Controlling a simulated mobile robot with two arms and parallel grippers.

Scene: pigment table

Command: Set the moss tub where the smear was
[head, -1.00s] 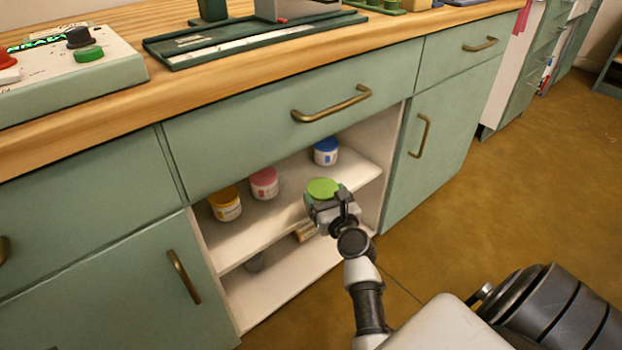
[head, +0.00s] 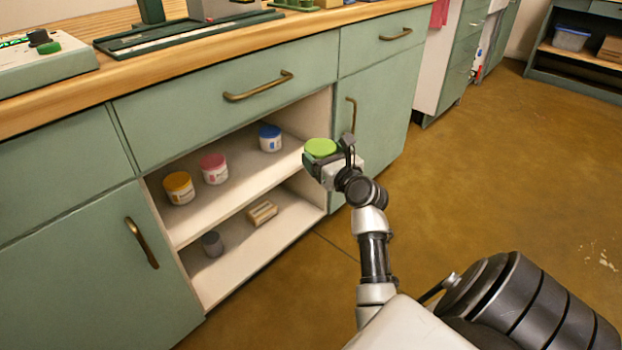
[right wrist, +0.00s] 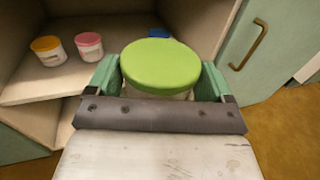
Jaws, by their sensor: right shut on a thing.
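The moss tub, with a green lid (head: 320,147) and a pale body, is held by my right gripper (head: 322,162). In the right wrist view the green-lidded tub (right wrist: 160,68) sits between the two green fingers, which are shut on it. The tub is upright, in front of the right end of the open cabinet, clear of the shelf. No smear can be made out in these frames. My left gripper is not in view.
On the upper shelf (head: 232,182) stand a yellow-lidded tub (head: 178,188), a pink-lidded tub (head: 214,168) and a blue-lidded tub (head: 270,138). The lower shelf holds a grey cup (head: 212,244) and a wooden block (head: 262,213). The wooden counter (head: 70,104) runs above. Open floor lies right.

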